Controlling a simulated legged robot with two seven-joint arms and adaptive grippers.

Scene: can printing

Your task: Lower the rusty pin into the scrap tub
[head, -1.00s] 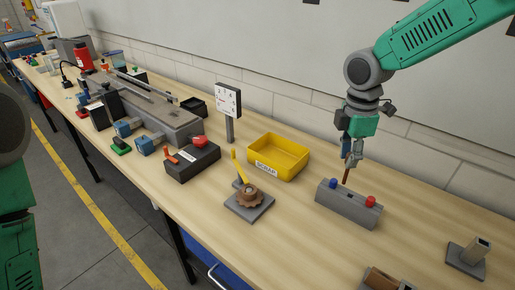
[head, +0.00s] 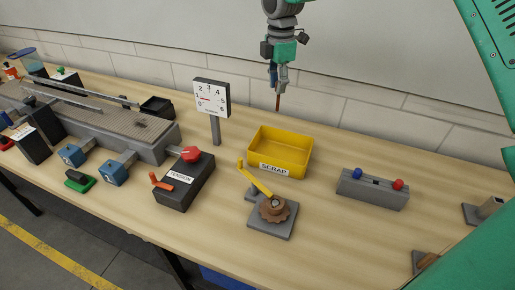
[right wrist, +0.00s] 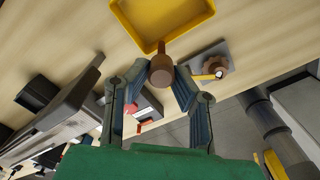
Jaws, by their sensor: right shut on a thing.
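The rusty pin (head: 278,102) is a thin brown rod hanging upright below my right gripper (head: 278,84). The right gripper is shut on it, above the yellow scrap tub (head: 267,169), near the tub's back side in the head view. The tub is open-topped, with a SCRAP label on its front, and looks empty. In the right wrist view the pin (right wrist: 161,70) shows end-on between the fingers, with the yellow tub (right wrist: 150,40) beyond it. The exact height of the pin over the tub is hard to tell. My left gripper is not in view.
A grey block with blue and red knobs (head: 373,190) stands right of the tub. A brown gear on a plate with a yellow lever (head: 273,218) stands in front. A dial gauge on a post (head: 212,98) and a tension box (head: 184,184) stand to the left.

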